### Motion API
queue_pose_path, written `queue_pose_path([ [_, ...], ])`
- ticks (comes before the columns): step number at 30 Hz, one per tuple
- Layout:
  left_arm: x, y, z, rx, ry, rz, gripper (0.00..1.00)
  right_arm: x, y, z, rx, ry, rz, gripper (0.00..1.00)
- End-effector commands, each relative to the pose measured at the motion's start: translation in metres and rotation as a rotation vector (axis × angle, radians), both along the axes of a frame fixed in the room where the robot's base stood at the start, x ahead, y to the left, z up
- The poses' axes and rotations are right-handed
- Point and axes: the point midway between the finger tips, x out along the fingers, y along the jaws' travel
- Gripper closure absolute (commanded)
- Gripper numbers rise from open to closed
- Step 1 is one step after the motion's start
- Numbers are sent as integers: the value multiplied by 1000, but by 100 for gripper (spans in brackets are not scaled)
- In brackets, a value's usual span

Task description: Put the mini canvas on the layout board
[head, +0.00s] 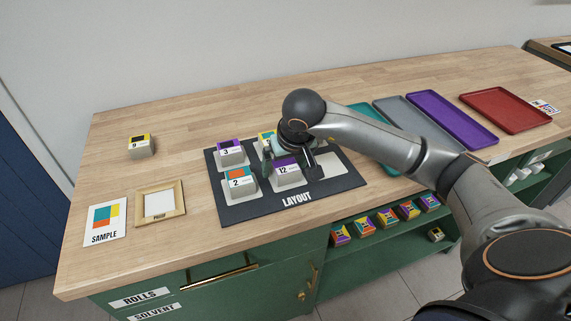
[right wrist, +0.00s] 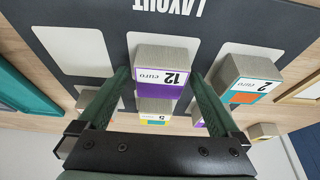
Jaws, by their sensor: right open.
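The layout board (head: 240,211) is a dark mat with pale cells. Canvases marked 2 (head: 241,182) and 3 (head: 231,151) sit on the left cells. Another (head: 266,138) at the back middle is partly hidden by my gripper. The front right cell (head: 330,165) is bare. My left gripper is out of view.
A canvas marked 9 (head: 140,146) stands alone on the wooden counter. A sample card (head: 105,222) and a wooden frame (head: 160,203) lie at the left. Grey (head: 412,121), purple (head: 452,120) and red (head: 505,109) trays lie right. More canvases stand on the shelf below.

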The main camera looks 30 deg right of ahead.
Motion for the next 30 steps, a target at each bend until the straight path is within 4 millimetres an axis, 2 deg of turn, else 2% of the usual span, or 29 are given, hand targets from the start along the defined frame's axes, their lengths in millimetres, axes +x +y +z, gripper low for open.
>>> queue_pose_path([
  [5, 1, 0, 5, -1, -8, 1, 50, -3, 1, 14, 1, -3, -1, 1],
  [15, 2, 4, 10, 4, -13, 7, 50, -30, 7, 82, 0, -6, 0, 1],
  [18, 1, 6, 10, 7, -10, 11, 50, -36, 9, 97, 0, -4, 0, 1],
  [24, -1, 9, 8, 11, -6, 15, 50, -44, 10, 112, 0, -1, -1, 1],
  [30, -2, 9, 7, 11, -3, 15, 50, -45, 11, 114, 0, 0, -1, 1],
])
